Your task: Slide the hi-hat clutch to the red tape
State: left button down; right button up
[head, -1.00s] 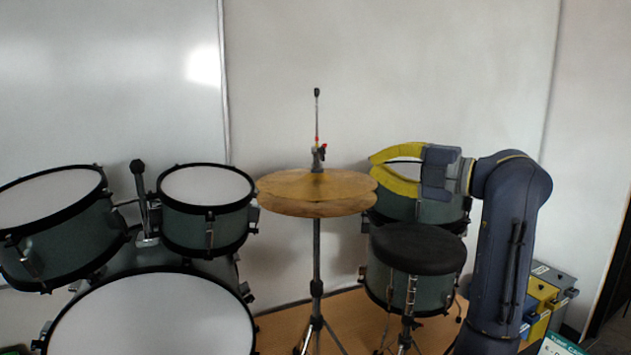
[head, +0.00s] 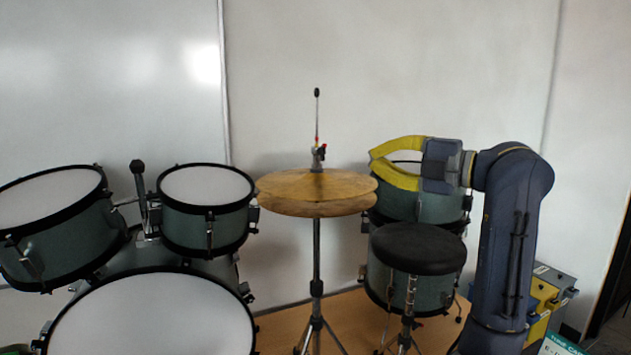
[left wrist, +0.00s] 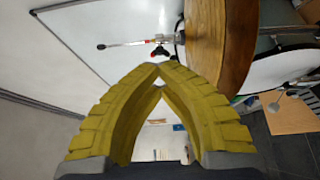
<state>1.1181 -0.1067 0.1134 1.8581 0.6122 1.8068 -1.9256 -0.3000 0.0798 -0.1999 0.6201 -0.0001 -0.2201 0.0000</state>
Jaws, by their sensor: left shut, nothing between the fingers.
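The red tape (head: 317,138) is a small red band on the rod, a little above the clutch. My right gripper is not in view.
Green drums stand at the left, including a small tom (head: 206,195). A black round stool (head: 418,248) and a green drum stand below my gripper. Coloured boxes (head: 548,290) lie at the right. The space between fingertips and rod is clear before the white wall.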

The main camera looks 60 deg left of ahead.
pick_arm(q)
jog(key=shift+r, duration=0.4)
jog(key=c, duration=2.2)
grip_release()
jog(key=c, duration=1.7)
grip_release()
jog(key=shift+d, duration=0.1)
jog(key=shift+v, duration=4.9)
jog(key=shift+s, duration=0.1)
